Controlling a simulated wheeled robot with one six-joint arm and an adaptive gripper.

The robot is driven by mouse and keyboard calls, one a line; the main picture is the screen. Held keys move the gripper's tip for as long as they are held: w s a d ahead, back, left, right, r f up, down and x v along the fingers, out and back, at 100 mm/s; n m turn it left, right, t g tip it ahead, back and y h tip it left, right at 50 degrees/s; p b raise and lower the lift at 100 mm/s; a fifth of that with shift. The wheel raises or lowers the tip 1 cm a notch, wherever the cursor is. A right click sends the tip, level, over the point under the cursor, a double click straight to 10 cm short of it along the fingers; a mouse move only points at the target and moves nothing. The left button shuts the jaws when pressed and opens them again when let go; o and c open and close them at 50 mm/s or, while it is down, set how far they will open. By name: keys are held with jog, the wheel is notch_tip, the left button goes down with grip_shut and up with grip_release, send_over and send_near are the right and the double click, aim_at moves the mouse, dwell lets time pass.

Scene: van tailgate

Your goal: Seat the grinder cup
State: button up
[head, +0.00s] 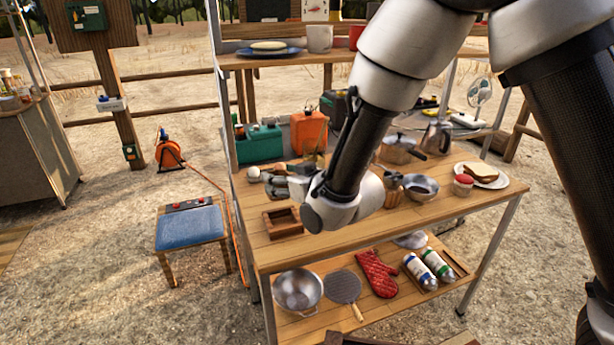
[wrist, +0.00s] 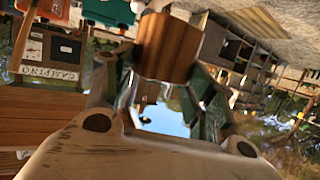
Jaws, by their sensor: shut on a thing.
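In the wrist view, my gripper (wrist: 165,85) is shut on a brown wooden cylindrical piece that looks like the grinder cup (wrist: 168,47). The cup sits between the fingers, with its wooden side facing the camera. In the head view, my wrist and forearm cover most of the gripper, and I cannot make out the cup there. A small brown and dark object, possibly the grinder body (head: 393,189), stands on the wooden table (head: 333,245) just right of my wrist, partly hidden by it. I cannot tell whether the cup touches anything.
An open wooden tray (head: 283,222) lies at the table's left front. A metal bowl (head: 421,187), a red-topped cup (head: 463,185) and a plate with a sandwich (head: 483,175) stand to the right. A pot (head: 399,150) and kettle (head: 437,137) are behind. The front right tabletop is clear.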

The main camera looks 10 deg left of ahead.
aim_at(275, 233)
jog(key=shift+w+d+f, duration=0.1)
jog(key=shift+w+f, duration=0.2)
jog(key=shift+w, duration=0.05)
jog(key=shift+d+f, duration=0.1)
jog(key=shift+f, duration=4.9)
jog(key=o, duration=1.1)
jog(key=shift+s+d, duration=0.1)
